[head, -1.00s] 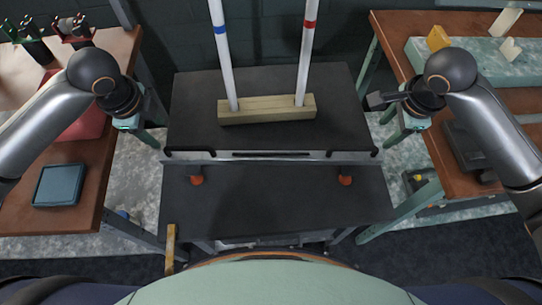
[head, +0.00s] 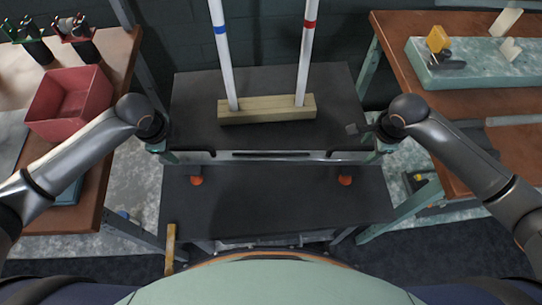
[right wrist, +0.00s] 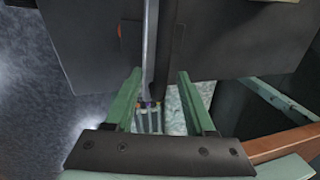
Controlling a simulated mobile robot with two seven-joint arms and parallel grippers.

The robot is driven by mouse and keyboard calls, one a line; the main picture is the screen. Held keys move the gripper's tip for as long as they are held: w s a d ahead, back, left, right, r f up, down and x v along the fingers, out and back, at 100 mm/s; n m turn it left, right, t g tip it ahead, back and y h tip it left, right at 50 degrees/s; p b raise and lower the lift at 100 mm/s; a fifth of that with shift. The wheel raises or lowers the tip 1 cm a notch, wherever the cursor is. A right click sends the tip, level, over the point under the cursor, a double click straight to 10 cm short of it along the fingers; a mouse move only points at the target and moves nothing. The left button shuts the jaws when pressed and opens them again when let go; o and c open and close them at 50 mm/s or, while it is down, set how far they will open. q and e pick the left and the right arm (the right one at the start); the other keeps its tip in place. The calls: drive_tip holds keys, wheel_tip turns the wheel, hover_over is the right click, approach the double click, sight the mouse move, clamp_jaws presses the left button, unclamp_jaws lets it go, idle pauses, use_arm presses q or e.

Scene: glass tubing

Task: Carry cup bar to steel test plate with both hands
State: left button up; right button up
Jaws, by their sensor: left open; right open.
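The cup bar (head: 270,156) is a long silvery bar along the front of the dark upper surface, with black end pieces and two orange cups (head: 196,180) hanging under it. My left gripper (head: 160,150) is open at its left end; its fingers are small and partly hidden. My right gripper (head: 376,150) is open at its right end. In the right wrist view its green fingers (right wrist: 160,78) are spread, with the bar (right wrist: 150,45) lined up between them; contact cannot be told. I cannot tell which dark surface is the steel test plate.
A wooden block (head: 265,117) on the upper surface holds two upright white tubes (head: 228,65) with blue and red bands. Brown benches flank the stand; the left carries a red bin (head: 70,100), the right a pale green slab (head: 475,65). The lower dark surface (head: 275,200) is clear.

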drive_tip(key=shift+c, duration=0.2)
use_arm(q)
clamp_jaws()
use_arm(e)
clamp_jaws()
use_arm(q)
drive_tip(key=shift+r, duration=0.1)
idle(0.9)
